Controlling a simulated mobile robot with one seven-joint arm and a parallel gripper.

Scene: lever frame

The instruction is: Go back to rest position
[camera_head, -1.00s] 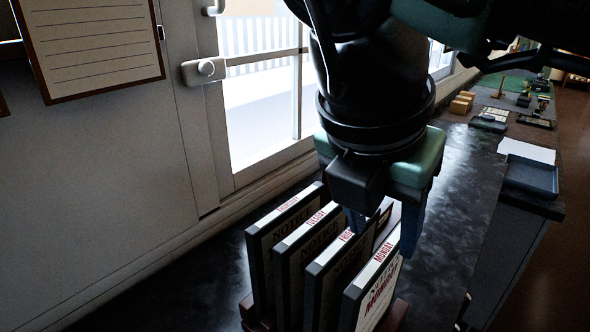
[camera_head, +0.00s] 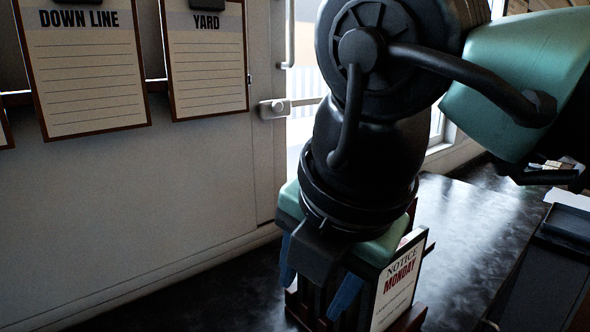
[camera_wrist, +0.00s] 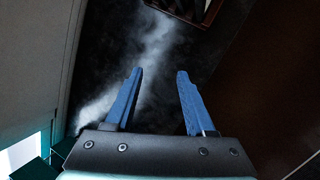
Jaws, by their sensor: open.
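My gripper (camera_head: 317,279) has dark jaws with blue fingers. In the head view it hangs in front of the row of notice boards and hides most of them. In the wrist view my gripper (camera_wrist: 158,100) is open, with nothing between its fingers. The Monday notice board (camera_head: 400,281) stands upright in the rack (camera_head: 412,318), to the right of my fingers. The rack (camera_wrist: 207,14) also shows at the top of the wrist view, apart from the fingertips.
The dark worktop (camera_head: 458,222) is bare right of the rack. A dark tray (camera_head: 572,226) lies at the right. Clipboards marked Down Line (camera_head: 85,85) and Yard (camera_head: 207,75) hang on the wall at left. A door handle (camera_head: 275,108) sticks out behind my arm.

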